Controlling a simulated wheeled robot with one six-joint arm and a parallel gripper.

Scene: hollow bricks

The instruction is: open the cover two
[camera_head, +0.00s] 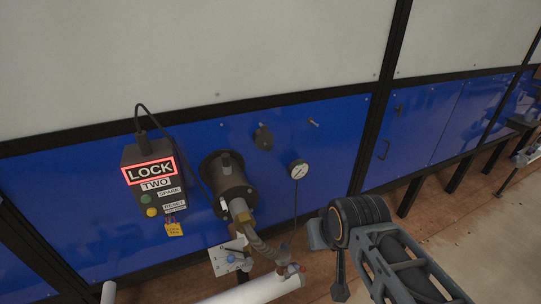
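A dark control box (153,188) hangs on the blue wall panel at left, with a red-lit "LOCK" sign (150,171) and a "TWO" label (156,184) below it. To its right a dark round cylindrical fitting (225,178) juts from the panel, with a hose joined at its lower end. I cannot tell for sure which part is cover two. My gripper (328,258) is at the lower right, apart from the box and the round fitting. It appears to hold nothing, but its finger opening is not clear from this angle.
A yellow tag (174,229) hangs under the box. A hose (262,249) runs down to a white pipe (252,292). A gauge (298,170) and a dark knob (263,137) are on the panel. A black post (375,125) stands right of them. Floor shows at right.

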